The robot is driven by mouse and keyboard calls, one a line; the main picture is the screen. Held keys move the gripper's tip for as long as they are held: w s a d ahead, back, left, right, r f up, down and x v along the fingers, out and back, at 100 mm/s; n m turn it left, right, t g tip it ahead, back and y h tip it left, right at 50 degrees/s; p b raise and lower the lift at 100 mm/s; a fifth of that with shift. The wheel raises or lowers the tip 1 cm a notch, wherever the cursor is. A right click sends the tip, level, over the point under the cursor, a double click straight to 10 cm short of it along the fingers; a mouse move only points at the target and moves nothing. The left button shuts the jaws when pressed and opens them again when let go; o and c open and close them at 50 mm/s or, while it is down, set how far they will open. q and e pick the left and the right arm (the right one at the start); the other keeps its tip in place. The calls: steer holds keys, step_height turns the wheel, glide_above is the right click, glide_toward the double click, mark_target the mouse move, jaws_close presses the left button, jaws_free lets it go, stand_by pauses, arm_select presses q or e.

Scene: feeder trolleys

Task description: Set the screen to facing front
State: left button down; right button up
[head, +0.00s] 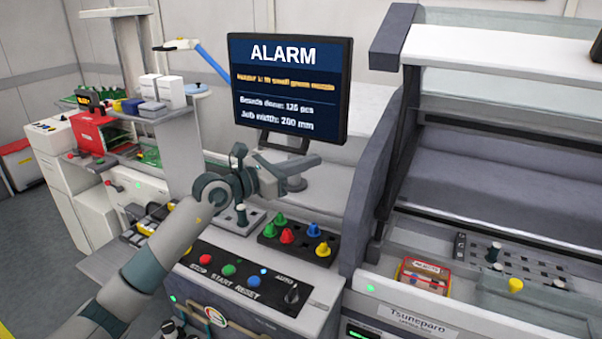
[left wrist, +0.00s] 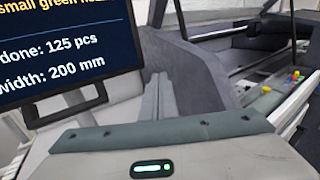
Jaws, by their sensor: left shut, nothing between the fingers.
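The screen (head: 291,90) is a dark monitor showing "ALARM", on a stand behind the button panel. Its front is visible to me at a slant, with its right edge looking nearer. In the left wrist view, part of the screen (left wrist: 65,50) fills the upper left, with its lower right corner in sight. My left gripper (head: 305,163) is shut and empty, just below the screen's lower edge and in front of its stand. In the left wrist view its closed fingers (left wrist: 157,95) are right of the screen's corner; contact cannot be told. My right gripper is not in view.
A button panel (head: 240,279) and a black tray (head: 299,236) of coloured nozzle-like pieces lie below my left gripper. A grey machine housing (head: 372,170) rises to the right. Shelves (head: 165,112) with boxes and a blue-handled thing (head: 213,65) are at left.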

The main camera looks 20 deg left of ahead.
arm_select(q)
steer(key=shift+s+a+b, duration=0.15)
steer(key=shift+s+b, duration=0.25)
steer(key=shift+s, duration=1.35)
steer(key=shift+f, duration=0.1)
